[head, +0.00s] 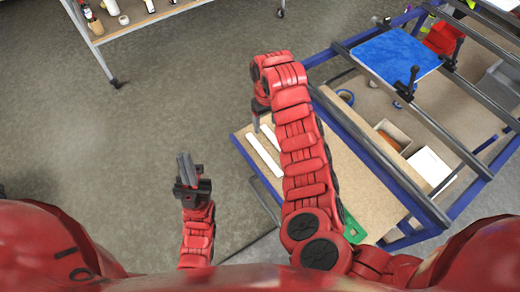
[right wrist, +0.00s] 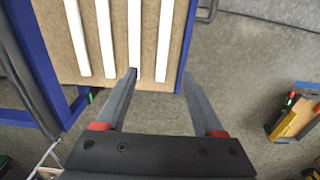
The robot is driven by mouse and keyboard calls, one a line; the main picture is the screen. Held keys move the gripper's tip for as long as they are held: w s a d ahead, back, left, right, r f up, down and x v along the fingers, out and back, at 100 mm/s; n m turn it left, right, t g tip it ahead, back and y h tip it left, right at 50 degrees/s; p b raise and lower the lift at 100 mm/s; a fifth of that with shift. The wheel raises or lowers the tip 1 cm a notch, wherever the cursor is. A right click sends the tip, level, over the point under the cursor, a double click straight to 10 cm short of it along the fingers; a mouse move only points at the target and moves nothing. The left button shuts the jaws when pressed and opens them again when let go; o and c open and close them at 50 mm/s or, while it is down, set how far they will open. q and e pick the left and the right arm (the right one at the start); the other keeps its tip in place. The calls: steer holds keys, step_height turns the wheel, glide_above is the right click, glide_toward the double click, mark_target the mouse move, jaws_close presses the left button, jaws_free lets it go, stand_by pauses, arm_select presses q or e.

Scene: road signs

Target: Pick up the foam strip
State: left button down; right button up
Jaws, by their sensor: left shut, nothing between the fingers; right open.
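Several white foam strips lie side by side on a brown board; one strip (head: 263,155) shows in the head view beside my right arm. In the right wrist view the strip nearest the board's right edge (right wrist: 165,40) has its near end in line with the gap between my right fingertips. My right gripper (right wrist: 160,76) is open and empty, and its height above the strip is unclear. In the head view my right gripper (head: 258,112) is partly hidden by its own arm. My left gripper (head: 186,168) is shut and empty, over the floor left of the board.
The brown board (head: 346,165) has a blue frame (head: 243,150). To the right lie a white box (head: 430,167), a blue panel (head: 394,56) and dark rails. A shelf (head: 135,22) stands at the back left. The floor at left is clear.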

steer(key=b, duration=0.7)
glide_above(264, 153)
step_height(264, 153, down, 12)
steer(key=shift+w+f, duration=0.1)
steer(key=shift+f, duration=0.15)
steer(key=f, duration=0.1)
steer(key=f+p, duration=0.2)
steer(key=f, duration=0.1)
steer(key=shift+s, duration=0.25)
steer(key=shift+w+f, duration=0.1)
steer(key=shift+f, duration=0.25)
jaws_close()
